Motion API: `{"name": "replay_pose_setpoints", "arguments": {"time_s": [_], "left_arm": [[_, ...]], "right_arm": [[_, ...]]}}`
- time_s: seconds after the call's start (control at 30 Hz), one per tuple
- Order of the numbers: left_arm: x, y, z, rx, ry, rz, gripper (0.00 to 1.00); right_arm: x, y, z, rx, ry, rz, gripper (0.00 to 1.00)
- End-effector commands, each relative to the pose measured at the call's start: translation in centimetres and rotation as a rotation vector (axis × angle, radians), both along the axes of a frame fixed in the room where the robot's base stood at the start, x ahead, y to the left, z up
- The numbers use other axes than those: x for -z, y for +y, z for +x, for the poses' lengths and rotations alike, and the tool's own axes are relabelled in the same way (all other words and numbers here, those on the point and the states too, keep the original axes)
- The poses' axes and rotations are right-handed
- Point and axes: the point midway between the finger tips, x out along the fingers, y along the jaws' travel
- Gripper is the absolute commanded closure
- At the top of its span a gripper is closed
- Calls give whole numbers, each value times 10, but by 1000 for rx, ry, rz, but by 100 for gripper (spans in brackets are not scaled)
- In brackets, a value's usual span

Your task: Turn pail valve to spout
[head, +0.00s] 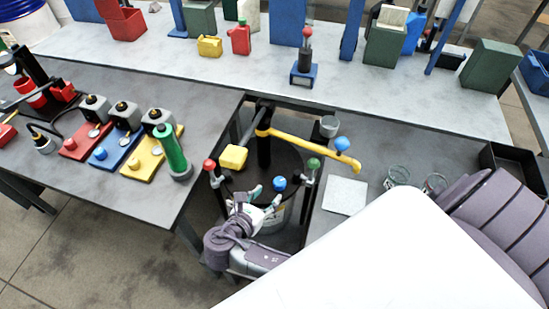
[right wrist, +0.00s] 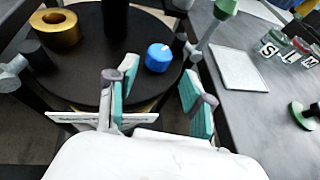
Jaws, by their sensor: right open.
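The pail (head: 271,217) stands in the gap between two grey tables. Its dark round lid (right wrist: 85,75) fills much of the right wrist view. A blue knob (head: 280,183) with a small white mark sits on the lid; it also shows in the right wrist view (right wrist: 158,58). I cannot tell whether this knob is the valve. My right gripper (head: 267,197) is open beside the knob. In the right wrist view its teal fingers (right wrist: 158,78) are spread, the knob appears beyond the space between them, and nothing is held. My left gripper is not in view.
A yellow lever (head: 310,146) with a blue ball reaches over the pail. Red (head: 209,165) and green (head: 313,163) knobs flank it. A pale square plate (head: 345,196) and glass jars (head: 397,176) stand right. A gold ring (right wrist: 54,28) sits on the lid.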

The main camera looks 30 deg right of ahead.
Motion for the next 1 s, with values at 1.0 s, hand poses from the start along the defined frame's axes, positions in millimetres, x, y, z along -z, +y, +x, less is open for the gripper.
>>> {"name": "replay_pose_setpoints", "arguments": {"time_s": [1.0], "left_arm": [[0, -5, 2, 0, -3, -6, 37]], "right_arm": [[-11, 25, -14, 0, 0, 0, 49]]}}
